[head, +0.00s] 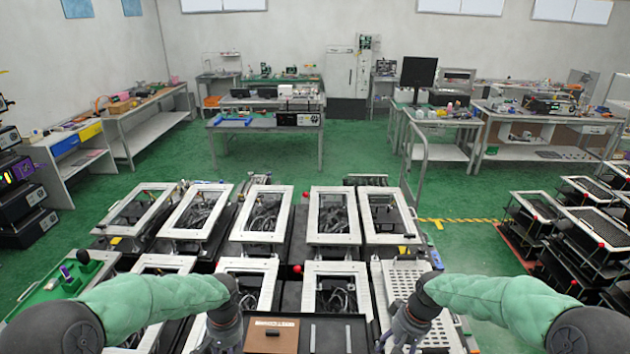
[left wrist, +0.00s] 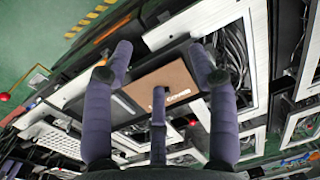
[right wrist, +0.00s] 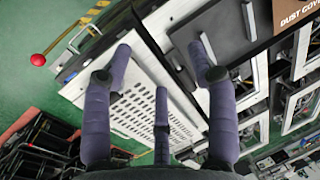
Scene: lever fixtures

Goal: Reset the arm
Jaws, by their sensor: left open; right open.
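My left gripper (head: 222,335) is at the front of the fixture rows, left of a brown cover plate (head: 272,336). In the left wrist view its purple fingers (left wrist: 163,58) are spread and empty, with the lettered brown plate (left wrist: 175,75) behind them. My right gripper (head: 400,335) is above the front right fixture with a white perforated plate (head: 408,285). In the right wrist view its fingers (right wrist: 160,62) are spread and empty over that perforated plate (right wrist: 150,118). Both arms are bent inward. No finger visibly touches anything.
Black fixtures with white frames (head: 256,213) stand in two rows before me; some have red ball-ended levers. One red lever ball (right wrist: 38,59) shows in the right wrist view. More racks (head: 590,228) stand at right. Green floor (head: 330,155) lies open behind the fixtures.

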